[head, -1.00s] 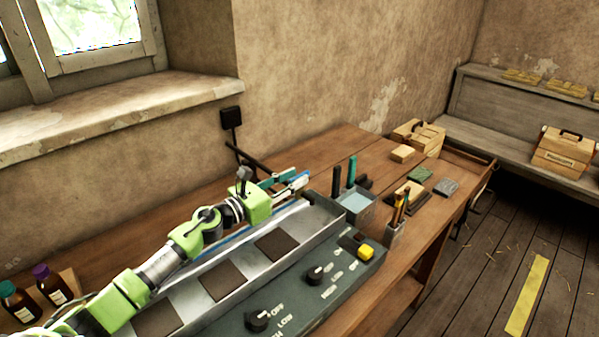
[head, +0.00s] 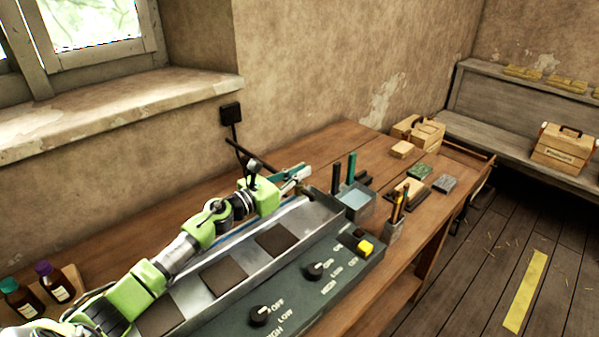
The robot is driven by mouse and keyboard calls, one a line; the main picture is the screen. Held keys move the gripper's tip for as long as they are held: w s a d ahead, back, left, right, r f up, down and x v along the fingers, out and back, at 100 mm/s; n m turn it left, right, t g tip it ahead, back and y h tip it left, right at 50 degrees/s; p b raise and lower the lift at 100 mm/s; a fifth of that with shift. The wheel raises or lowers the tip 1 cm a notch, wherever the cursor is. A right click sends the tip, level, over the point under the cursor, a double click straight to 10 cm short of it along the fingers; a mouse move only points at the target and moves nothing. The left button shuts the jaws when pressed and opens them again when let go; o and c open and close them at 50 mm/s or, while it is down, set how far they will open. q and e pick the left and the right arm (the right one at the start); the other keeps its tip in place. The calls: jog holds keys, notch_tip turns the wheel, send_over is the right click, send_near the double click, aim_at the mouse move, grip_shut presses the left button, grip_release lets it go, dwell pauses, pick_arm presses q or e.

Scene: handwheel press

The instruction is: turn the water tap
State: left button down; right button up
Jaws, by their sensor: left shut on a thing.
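My left arm reaches in from the lower left along a long metal trough (head: 318,215) on the workbench. Its gripper (head: 297,174) is at the trough's far end, near the wall, with its fingers shut. What they close on is small and mostly hidden by the fingers; it appears to be the water tap's handle. A dark, thin pipe or bar (head: 248,156) slants from the wall down behind the gripper, and I cannot tell whether it is part of the tap. My right gripper is not in view.
A control panel with black knobs (head: 316,270) and a yellow button (head: 365,248) fronts the trough. A container with upright tools (head: 357,203) and a pencil holder (head: 393,229) stand right of the gripper. Two bottles (head: 52,282) stand at lower left.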

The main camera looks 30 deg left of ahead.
pick_arm(q)
jog(key=shift+r+n+y+p, duration=0.15)
jog(key=shift+n+y+p, duration=0.2)
jog(key=shift+p, duration=0.25)
jog(key=n+y+p, duration=0.2)
jog(key=y+p, duration=0.1)
jog(key=n+t+y+p, duration=0.1)
jog(key=n+y+p, duration=0.1)
jog(key=y+p, duration=0.1)
jog(key=shift+d+r+y+p, duration=0.1)
jog(key=shift+y+p, duration=0.25)
jog(key=shift+p, duration=0.3)
jog(key=n+y, duration=0.1)
jog(key=n+y+p, duration=0.1)
jog(key=y, duration=0.1)
jog(key=shift+f+n+g+y, duration=0.2)
jog(key=shift+n+g+y, duration=0.1)
jog(key=shift+g, duration=0.1)
jog(key=shift+n+g+y, duration=0.7)
jog(key=shift+n+y, duration=0.35)
jog(key=shift+y, duration=0.55)
jog(key=c, duration=2.2)
grip_release()
jog(key=shift+o, duration=0.2)
jog(key=shift+s+f, duration=0.1)
